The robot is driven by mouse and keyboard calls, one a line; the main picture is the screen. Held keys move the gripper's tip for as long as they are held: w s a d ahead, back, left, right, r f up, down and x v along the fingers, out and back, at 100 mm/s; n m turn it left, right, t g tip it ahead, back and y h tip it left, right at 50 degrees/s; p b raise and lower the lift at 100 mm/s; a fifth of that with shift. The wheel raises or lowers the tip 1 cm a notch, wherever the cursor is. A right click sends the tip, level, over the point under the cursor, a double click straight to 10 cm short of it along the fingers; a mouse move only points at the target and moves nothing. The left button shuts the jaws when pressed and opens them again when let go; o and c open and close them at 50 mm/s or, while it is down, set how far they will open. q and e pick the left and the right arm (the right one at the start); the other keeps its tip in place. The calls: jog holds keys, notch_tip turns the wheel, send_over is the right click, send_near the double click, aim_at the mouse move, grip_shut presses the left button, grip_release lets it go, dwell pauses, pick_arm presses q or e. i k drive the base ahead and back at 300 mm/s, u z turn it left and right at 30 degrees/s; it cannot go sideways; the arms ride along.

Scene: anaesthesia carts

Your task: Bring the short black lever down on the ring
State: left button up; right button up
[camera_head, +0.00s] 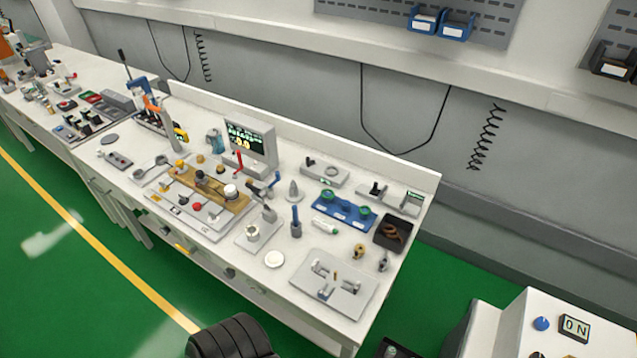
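On the white bench, a small grey plate (323,177) near the back carries a short black part that may be the short black lever (310,161) and a ring-like piece (332,171) beside it. They are too small to tell whether they touch. Another grey fixture (403,201) to its right also has a black upright piece (375,189), so I cannot tell for sure which is the lever. Neither of my grippers can be made out in the head view.
A blue tray (341,213) with green rings, a black bin (405,226) with brown rings, and a light plate with clamps (361,304) crowd the bench's right end. A small display (248,142) stands left. A white box with a blue knob (541,323) is at lower right. Green floor is clear at left.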

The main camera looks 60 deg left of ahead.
aim_at(256, 196)
jog(key=z, duration=0.2)
jog(key=k, duration=1.25)
jog(key=u, duration=1.7)
jog(key=i, duration=0.5)
jog(key=z, duration=0.1)
